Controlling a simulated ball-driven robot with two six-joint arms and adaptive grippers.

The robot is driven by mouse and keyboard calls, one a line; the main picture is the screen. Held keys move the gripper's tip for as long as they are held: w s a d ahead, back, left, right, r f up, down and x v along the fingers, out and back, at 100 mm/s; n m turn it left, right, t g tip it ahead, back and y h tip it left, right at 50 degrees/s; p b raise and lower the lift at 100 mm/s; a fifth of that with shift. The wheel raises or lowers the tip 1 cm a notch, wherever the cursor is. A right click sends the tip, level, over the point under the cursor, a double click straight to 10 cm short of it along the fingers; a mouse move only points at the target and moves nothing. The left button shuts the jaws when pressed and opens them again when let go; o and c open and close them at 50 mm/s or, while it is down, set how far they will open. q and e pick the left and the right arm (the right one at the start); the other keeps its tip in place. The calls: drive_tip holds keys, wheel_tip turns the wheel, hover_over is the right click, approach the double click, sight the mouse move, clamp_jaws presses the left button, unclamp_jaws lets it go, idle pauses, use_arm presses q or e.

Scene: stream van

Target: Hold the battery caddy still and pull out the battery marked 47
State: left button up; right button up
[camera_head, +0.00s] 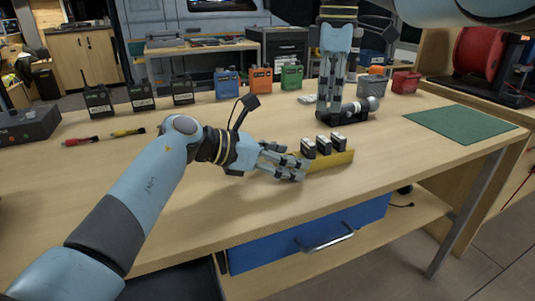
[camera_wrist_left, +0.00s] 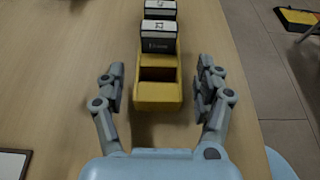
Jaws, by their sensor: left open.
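The yellow battery caddy (camera_head: 338,160) lies on the workbench, with several dark batteries (camera_head: 323,144) with light tops standing in a row in it. In the left wrist view the caddy (camera_wrist_left: 158,100) has an empty slot at its near end, with batteries (camera_wrist_left: 158,37) beyond it. Their numbers are too small to read surely. My left gripper (camera_head: 302,166) is open at the caddy's left end. In the wrist view its fingers (camera_wrist_left: 162,82) stand either side of that end, with gaps. My right gripper (camera_head: 331,118) points down behind the caddy; whether it is open is unclear.
A black-and-grey device (camera_head: 358,109) lies close beside my right gripper. Several radios (camera_head: 228,82) stand along the back. A green mat (camera_head: 460,123) lies at the right. The bench's front edge is close below the caddy; bare wood lies left of my left arm.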

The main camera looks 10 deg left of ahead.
use_arm(q)
drive_tip(key=shift+w+d+f, duration=0.2)
drive_tip(key=shift+w+d, duration=0.05)
drive_tip(key=shift+d, duration=0.15)
